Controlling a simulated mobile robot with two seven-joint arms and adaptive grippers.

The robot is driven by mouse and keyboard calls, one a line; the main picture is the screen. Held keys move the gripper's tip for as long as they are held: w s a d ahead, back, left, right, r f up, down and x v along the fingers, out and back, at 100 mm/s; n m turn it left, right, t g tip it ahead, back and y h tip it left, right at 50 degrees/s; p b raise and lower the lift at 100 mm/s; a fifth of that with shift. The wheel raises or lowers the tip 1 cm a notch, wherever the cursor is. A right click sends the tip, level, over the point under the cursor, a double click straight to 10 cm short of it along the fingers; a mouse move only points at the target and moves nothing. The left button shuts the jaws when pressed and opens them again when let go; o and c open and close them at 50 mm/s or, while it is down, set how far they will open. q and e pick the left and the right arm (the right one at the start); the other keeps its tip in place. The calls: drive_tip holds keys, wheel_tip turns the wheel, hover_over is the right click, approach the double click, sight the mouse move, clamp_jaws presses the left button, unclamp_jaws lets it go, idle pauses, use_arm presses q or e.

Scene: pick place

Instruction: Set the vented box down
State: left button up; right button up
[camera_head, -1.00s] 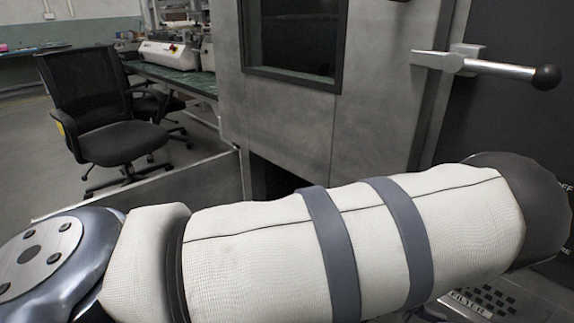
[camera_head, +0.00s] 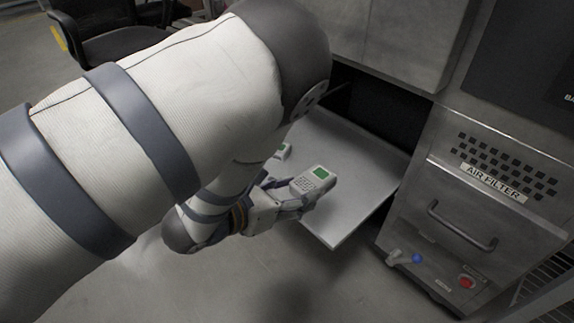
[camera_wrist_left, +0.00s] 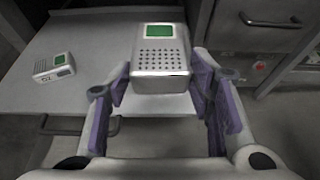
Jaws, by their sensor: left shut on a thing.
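The vented box (camera_head: 315,180) is pale grey with a green screen and rows of dark holes on its upper face. My left gripper (camera_head: 293,198) is shut on it, with a finger on each side. In the left wrist view the vented box (camera_wrist_left: 160,55) sits upright between the purple-padded fingers (camera_wrist_left: 162,88). It is over the front part of a grey metal shelf (camera_head: 345,160); whether it touches the surface I cannot tell. My right gripper is not in view.
A second, similar small box with a green screen (camera_wrist_left: 54,68) lies on the shelf to the left, partly hidden by my arm in the head view (camera_head: 284,151). An air filter cabinet (camera_head: 480,200) with a handle stands right of the shelf. The shelf's right part is bare.

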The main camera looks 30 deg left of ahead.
sight(302, 178)
use_arm(q)
drive_tip(key=w+a+f+b, duration=0.1)
drive_tip(key=w+f+b, duration=0.1)
drive_tip(key=w+f, duration=0.1)
drive_tip(key=w+a+f+b, duration=0.1)
drive_tip(key=w+f+b, duration=0.1)
drive_tip(key=w, duration=0.3)
drive_tip(key=w+a+f+b, duration=0.1)
drive_tip(key=w+f+b, duration=0.1)
drive_tip(key=w+f, duration=0.2)
drive_tip(key=shift+f, duration=0.15)
drive_tip(key=f+b, duration=0.1)
drive_tip(key=f, duration=0.2)
drive_tip(key=shift+w+f+b, duration=0.2)
drive_tip(key=shift+f+b, duration=0.1)
drive_tip(key=shift+b, duration=0.05)
drive_tip(key=shift+r, duration=0.25)
drive_tip(key=shift+f, duration=0.15)
drive_tip(key=o, duration=1.3)
drive_tip(key=shift+c, duration=0.2)
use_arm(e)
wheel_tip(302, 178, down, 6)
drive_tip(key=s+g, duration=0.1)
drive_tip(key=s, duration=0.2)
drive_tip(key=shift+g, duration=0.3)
